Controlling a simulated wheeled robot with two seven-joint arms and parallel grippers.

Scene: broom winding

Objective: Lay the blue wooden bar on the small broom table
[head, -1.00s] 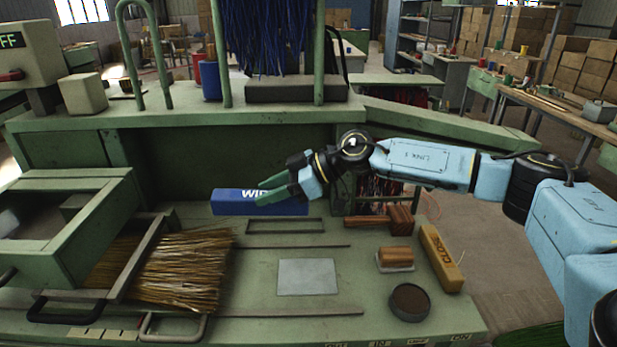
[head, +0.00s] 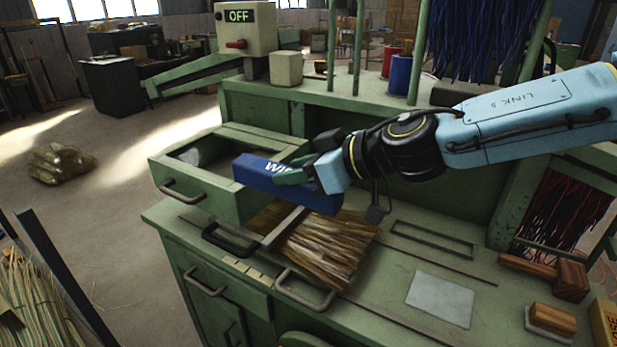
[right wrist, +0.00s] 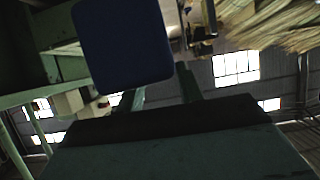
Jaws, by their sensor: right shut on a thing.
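The blue wooden bar (head: 258,172) carries white lettering, partly hidden by my fingers. My right gripper (head: 285,176) is shut on it and holds it up in the head view, above the bristles and beside the open drawer. The bar's blue end (right wrist: 124,42) fills the upper left of the right wrist view. The green bench top (head: 410,248) lies below and to the right, with a bundle of straw bristles (head: 325,250) clamped at its left. I cannot tell for certain which surface is the small broom table. My left gripper is not in view.
An open green drawer (head: 175,190) juts out at the left. A grey plate (head: 441,299), an empty rectangular frame (head: 432,240), a wooden mallet (head: 570,278) and a brush (head: 552,320) lie on the bench. A control box (head: 245,28) reading OFF stands behind.

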